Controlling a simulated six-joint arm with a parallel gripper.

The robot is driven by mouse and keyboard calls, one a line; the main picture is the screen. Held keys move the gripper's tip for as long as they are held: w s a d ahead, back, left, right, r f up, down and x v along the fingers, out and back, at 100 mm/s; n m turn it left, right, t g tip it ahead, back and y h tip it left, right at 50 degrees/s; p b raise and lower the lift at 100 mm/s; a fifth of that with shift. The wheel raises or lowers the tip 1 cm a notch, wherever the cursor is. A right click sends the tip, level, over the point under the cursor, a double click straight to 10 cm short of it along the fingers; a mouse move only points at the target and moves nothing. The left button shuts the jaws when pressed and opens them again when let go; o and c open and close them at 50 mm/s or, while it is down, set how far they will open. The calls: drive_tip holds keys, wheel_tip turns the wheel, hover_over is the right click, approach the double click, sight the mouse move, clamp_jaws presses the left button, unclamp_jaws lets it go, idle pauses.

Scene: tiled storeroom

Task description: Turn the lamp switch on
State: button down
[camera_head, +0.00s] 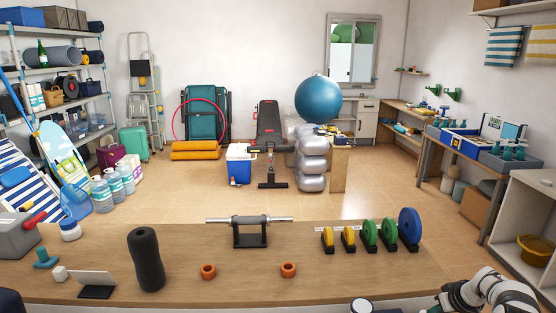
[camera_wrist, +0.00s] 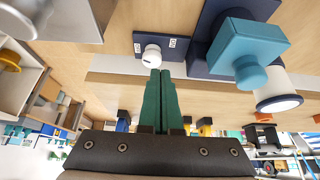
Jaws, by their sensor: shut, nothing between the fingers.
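In the wrist view a small dark plate (camera_wrist: 170,46) carries a round white knob (camera_wrist: 152,55), with small white labels beside it. It looks like the lamp switch. My gripper (camera_wrist: 160,75) has green fingers pressed together, empty, with the tips close to the knob; I cannot tell whether they touch it. A dark-and-white piece with a bright round end (camera_wrist: 279,103) is at the right and may be the lamp. In the head view my arm is at the bottom right corner, and its fingertips are not clear.
In the wrist view a teal block with a round knob (camera_wrist: 245,55) stands close right of the switch. In the head view the bench (camera_head: 330,262) holds a dumbbell on a stand (camera_head: 250,235), colored weight plates (camera_head: 409,228), a black roller (camera_head: 146,260) and orange rings (camera_head: 208,271).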

drive_tip(key=shift+r, duration=0.4)
drive_tip(key=shift+d, duration=0.1)
drive_tip(key=d+f, duration=0.1)
drive_tip(key=f, duration=0.3)
drive_tip(key=d+f, duration=0.1)
drive_tip(key=f, duration=0.1)
drive_tip(key=shift+w+d, duration=0.15)
drive_tip(key=shift+d, duration=0.15)
drive_tip(key=shift+w+a, duration=0.1)
drive_tip(key=shift+w, duration=0.15)
idle(0.4)
drive_tip(key=shift+a, duration=0.1)
